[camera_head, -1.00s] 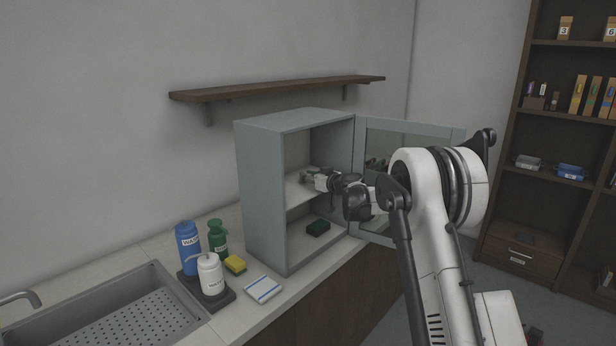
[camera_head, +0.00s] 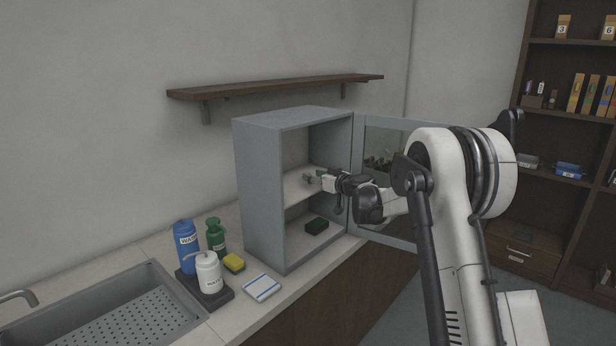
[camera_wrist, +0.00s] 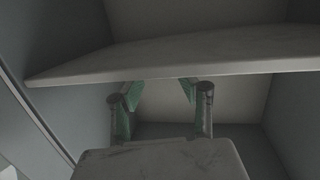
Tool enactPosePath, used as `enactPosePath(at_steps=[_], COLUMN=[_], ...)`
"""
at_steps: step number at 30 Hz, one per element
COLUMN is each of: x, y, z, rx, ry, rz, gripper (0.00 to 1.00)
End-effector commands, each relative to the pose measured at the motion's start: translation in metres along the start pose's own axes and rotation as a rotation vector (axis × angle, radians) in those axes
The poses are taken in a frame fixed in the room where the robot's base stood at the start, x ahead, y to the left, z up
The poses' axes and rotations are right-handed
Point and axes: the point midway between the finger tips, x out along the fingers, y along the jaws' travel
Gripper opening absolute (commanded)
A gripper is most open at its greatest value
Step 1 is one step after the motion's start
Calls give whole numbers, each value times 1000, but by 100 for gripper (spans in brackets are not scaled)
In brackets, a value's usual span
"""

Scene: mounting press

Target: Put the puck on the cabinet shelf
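The grey cabinet (camera_head: 262,190) stands open on the counter, its glass door swung out to the right. Its pale shelf (camera_head: 296,190) crosses the middle of the inside; the shelf edge also shows in the wrist view (camera_wrist: 200,55). My gripper (camera_head: 312,179) is at the cabinet's open front, near shelf height. In the wrist view, its two greenish fingers (camera_wrist: 160,92) are apart, with nothing visible between them. I cannot make out a puck in either view; the arm hides part of the cabinet opening.
The open door (camera_head: 357,175) is close beside my arm.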

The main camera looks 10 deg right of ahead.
Motion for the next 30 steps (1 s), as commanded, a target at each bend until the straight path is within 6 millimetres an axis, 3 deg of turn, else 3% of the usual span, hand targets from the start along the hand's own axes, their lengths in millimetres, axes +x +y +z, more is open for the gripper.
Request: enactPosePath(at_steps=[9,21,26,30], x=[-55,-74,-89,-117], y=[0,-3,-25,-60], z=[0,-2,-15,-32], rx=[1,2,15,40], ry=[0,-4,-44,-116], rz=[0,-2,-17,-33], gripper=[36,36,36,36])
